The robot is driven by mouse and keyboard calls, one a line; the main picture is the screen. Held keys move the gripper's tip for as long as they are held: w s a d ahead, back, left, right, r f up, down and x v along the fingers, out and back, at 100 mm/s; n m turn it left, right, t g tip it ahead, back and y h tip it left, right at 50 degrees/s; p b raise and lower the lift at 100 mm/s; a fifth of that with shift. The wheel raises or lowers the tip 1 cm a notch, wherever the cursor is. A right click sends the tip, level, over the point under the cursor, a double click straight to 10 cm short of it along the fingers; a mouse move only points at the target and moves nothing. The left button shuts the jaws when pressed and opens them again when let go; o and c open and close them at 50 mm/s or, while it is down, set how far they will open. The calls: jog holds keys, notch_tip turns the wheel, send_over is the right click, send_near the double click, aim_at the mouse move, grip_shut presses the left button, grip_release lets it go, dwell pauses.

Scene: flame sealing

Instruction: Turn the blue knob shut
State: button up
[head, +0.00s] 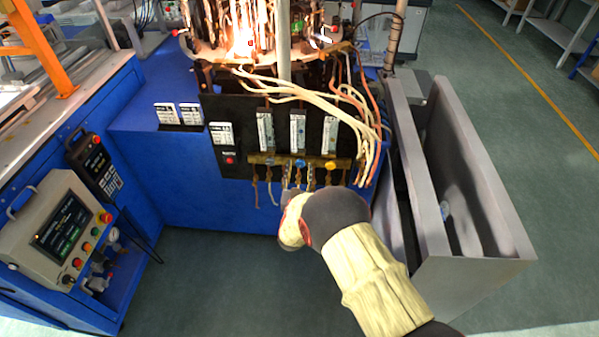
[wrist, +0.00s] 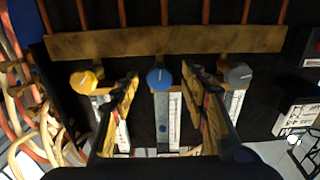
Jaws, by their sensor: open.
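The blue knob (wrist: 158,77) sits in the middle of a row of three in the wrist view, below a brass bar (wrist: 165,42). It also shows small in the head view (head: 300,163). My gripper (wrist: 161,80) is open, with one finger on each side of the blue knob and a visible gap to it on both sides. In the head view my gripper (head: 298,187) is just in front of and below the knob row, and my wrist hides part of it. The yellow knob (wrist: 84,81) is left and the grey knob (wrist: 239,75) right in the wrist view.
Flow tubes (head: 297,131) stand above the knobs on a black panel. Pale and orange hoses (head: 345,100) hang at its right. A bright flame (head: 243,45) burns above. A grey metal bin (head: 480,190) stands right of my arm. A control box (head: 60,235) is at left.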

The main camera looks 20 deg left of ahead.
jog(key=shift+w, duration=0.2)
jog(key=shift+c, duration=0.8)
jog(key=c, duration=1)
